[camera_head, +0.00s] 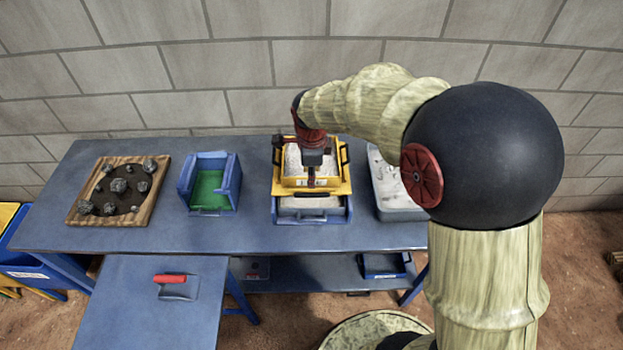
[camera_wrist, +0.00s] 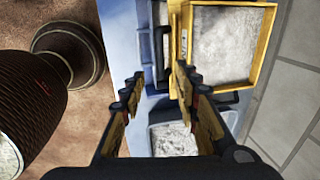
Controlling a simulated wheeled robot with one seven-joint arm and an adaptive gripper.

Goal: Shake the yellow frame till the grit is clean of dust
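The yellow frame (camera_head: 282,188) holds pale grit (camera_head: 292,160) and stands over a blue tray (camera_head: 283,217) with more pale grit in it. In the wrist view the yellow frame (camera_wrist: 255,75) and its grit (camera_wrist: 222,42) are at upper right. My gripper (camera_head: 312,180) is over the frame's front side in the head view. In the wrist view its fingers (camera_wrist: 160,72) are well apart, with nothing held between them. A black handle (camera_wrist: 161,52) shows beyond the gap. The right fingertip overlaps the frame's front wall in this view; I cannot tell whether they touch.
A grey tub (camera_head: 398,200) stands to the right on the blue table (camera_head: 250,232). To the left are a blue bin with a green floor (camera_head: 207,190) and a wooden tray (camera_head: 77,212) of dark rocks. A red-handled tool (camera_head: 178,286) lies on the nearer table.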

